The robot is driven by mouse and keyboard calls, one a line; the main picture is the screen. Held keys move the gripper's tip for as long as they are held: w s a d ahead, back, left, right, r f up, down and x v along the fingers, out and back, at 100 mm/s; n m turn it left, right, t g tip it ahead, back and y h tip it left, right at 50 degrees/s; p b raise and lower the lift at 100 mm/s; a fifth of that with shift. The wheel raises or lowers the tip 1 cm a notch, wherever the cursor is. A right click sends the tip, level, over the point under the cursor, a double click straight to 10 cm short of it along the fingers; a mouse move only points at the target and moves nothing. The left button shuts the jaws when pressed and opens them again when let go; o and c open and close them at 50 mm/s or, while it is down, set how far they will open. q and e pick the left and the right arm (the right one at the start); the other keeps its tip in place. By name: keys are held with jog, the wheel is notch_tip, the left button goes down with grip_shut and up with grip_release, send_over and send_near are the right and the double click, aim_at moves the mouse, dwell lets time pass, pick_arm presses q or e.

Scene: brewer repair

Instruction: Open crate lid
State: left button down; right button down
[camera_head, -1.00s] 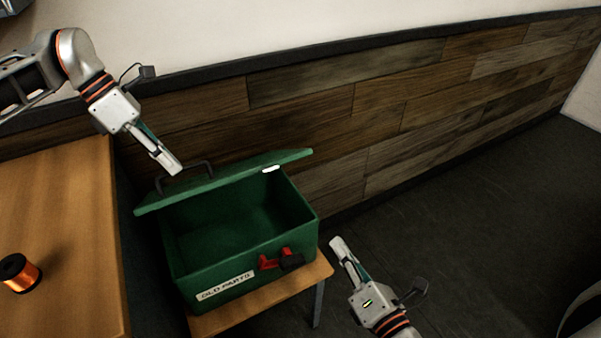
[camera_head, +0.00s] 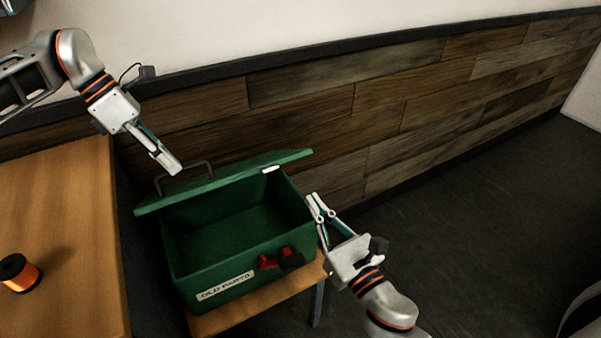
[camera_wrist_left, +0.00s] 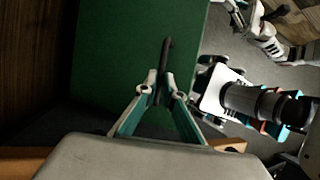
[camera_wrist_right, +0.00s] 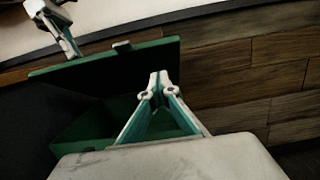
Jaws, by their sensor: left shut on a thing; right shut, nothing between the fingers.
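The green crate (camera_head: 213,285), labelled "OLD PARTS", stands on a small wooden table. Its green lid (camera_head: 235,181) is raised and tilted, and the dark inside shows below it. My left gripper (camera_head: 173,168) is shut on the dark lid handle (camera_head: 208,166); the handle also shows between its fingers in the left wrist view (camera_wrist_left: 167,60). My right gripper (camera_head: 318,203) is shut and empty by the crate's right side, below the lid's right end. In the right wrist view its closed tips (camera_wrist_right: 158,84) appear in front of the lid's underside (camera_wrist_right: 125,73). Contact with the crate cannot be told.
A red and black latch (camera_head: 279,259) is on the crate's front. The small table (camera_head: 262,309) bears the crate. A larger wooden table (camera_head: 65,235) with an orange spool (camera_head: 19,273) is at left. A wood-panelled wall (camera_head: 400,105) stands behind.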

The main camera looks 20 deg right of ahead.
aim_at(294, 158)
jog(key=w+a+r, duration=0.1)
jog(key=w+r, duration=0.2)
jog(key=w, duration=0.3)
jog(key=shift+w+a+r, duration=0.2)
jog(key=shift+w+r, duration=0.15)
jog(key=shift+w+r, duration=0.5)
jog(key=shift+r, duration=0.4)
